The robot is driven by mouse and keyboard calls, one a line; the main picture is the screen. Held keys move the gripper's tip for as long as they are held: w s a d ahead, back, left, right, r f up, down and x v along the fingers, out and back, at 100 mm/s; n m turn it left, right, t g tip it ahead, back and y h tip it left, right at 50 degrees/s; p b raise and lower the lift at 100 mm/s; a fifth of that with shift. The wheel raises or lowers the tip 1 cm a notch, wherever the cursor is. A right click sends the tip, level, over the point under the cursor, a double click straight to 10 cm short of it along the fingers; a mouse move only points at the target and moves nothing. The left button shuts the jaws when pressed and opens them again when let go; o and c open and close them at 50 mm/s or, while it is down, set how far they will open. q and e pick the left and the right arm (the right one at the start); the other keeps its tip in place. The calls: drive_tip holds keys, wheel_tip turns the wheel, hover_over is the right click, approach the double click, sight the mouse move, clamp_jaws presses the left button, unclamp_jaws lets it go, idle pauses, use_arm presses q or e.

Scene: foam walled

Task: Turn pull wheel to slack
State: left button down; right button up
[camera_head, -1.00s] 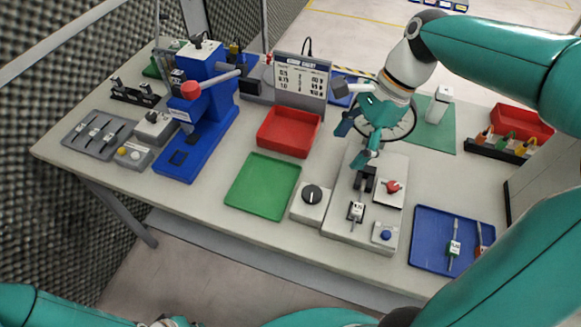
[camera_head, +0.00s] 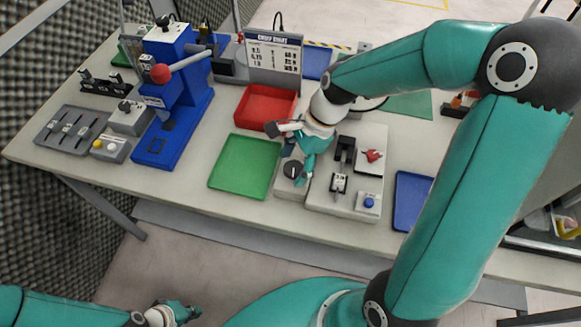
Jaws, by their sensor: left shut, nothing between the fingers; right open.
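A black dial knob (camera_head: 291,171) with a light pointer mark sits on a small grey box in front of the red tray. My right gripper (camera_head: 287,156) is open at this knob, with one finger close to its right side; whether they touch I cannot tell. A large wheel rim (camera_head: 372,104) shows partly behind my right forearm, at the back of the grey fixture (camera_head: 325,198). The fixture bears a black clamp, a red knob (camera_head: 373,155) and a blue button (camera_head: 368,202). My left gripper (camera_head: 184,312) is shut and empty at the bottom edge, away from the table.
A green tray (camera_head: 245,167) lies left of the dial, a red tray (camera_head: 265,107) behind it. A blue tray (camera_head: 402,205) lies right of the fixture, partly behind my arm. A blue press (camera_head: 172,120) with a red-tipped lever stands further left.

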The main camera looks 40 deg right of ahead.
drive_tip(key=shift+a+f, duration=0.25)
drive_tip(key=shift+f, duration=0.4)
drive_tip(key=c, duration=1.2)
drive_tip(key=shift+a, duration=0.1)
